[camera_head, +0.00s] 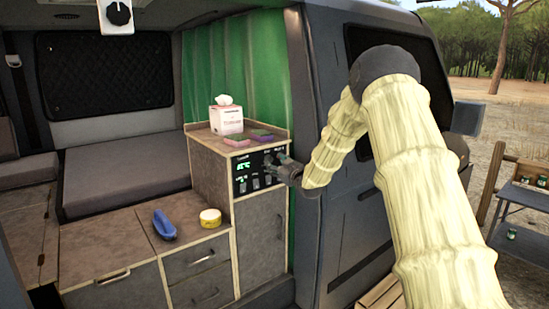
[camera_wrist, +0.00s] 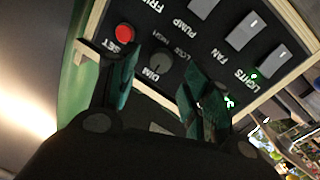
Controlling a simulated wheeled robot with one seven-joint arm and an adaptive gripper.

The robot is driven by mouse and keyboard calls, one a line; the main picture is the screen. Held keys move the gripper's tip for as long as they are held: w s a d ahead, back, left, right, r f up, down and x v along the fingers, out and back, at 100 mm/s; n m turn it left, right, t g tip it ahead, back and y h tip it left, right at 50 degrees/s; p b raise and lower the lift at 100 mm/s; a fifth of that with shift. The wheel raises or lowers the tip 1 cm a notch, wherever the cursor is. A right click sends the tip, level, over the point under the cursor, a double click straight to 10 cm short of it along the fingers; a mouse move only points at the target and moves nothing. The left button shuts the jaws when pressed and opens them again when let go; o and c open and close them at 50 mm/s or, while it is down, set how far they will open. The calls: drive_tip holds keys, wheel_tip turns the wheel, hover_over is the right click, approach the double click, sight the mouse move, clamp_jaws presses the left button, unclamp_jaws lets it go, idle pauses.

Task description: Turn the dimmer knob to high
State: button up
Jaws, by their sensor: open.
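The dimmer knob (camera_wrist: 161,64) is a small dark round knob on the black control panel (camera_wrist: 215,50), with DIM, LOW and HIGH printed around it. Its pointer is too dark to read. In the wrist view my gripper (camera_wrist: 157,72) is open, with one finger on each side of the knob; I cannot tell whether they touch it. In the head view my gripper (camera_head: 281,166) is at the right part of the panel (camera_head: 246,178) on the cabinet front and hides the knob.
A red SET button (camera_wrist: 124,33) is close beside the left finger. A tissue box (camera_head: 226,118) and sponges stand on the cabinet top. A blue object (camera_head: 164,225) and a yellow tin (camera_head: 210,218) are on the lower counter.

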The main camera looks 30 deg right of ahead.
sight(270, 160)
drive_tip(key=shift+w+d+p, duration=0.1)
drive_tip(key=shift+w+p, duration=0.45)
drive_tip(key=shift+w, duration=1.15)
drive_tip(key=c, duration=1.1)
